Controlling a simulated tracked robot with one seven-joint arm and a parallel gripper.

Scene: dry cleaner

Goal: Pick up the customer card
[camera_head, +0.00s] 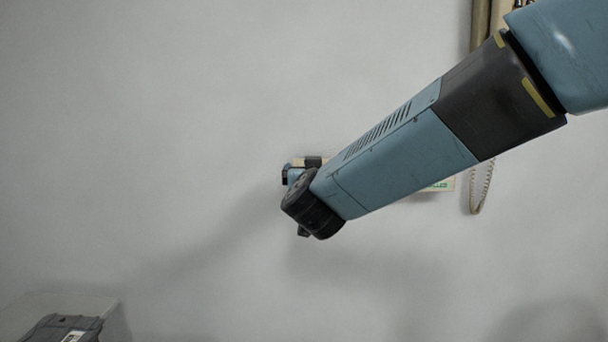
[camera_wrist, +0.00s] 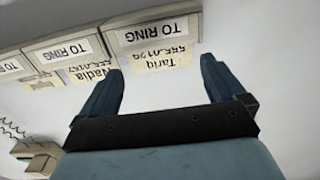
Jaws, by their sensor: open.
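In the wrist view my gripper (camera_wrist: 162,67) is open, its two blue fingers spread and nothing between them that I can see held. A cream customer card (camera_wrist: 163,59) reading "Tariq" hangs below a grey holder marked "TO RING" (camera_wrist: 152,32), upside down in this view. The card lies between and just beyond the fingertips; I cannot tell if they touch it. A second card (camera_wrist: 90,72), reading "Nadia", hangs from a holder (camera_wrist: 62,48) to the left. In the head view my arm hides the cards and most of the gripper.
Another holder (camera_wrist: 12,68) and a partly visible card (camera_wrist: 42,80) are further left. A beige device (camera_wrist: 38,158) with a coiled cord is at lower left. The head view shows bare wall (camera_head: 150,120) to the left and a dark object (camera_head: 62,328) at lower left.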

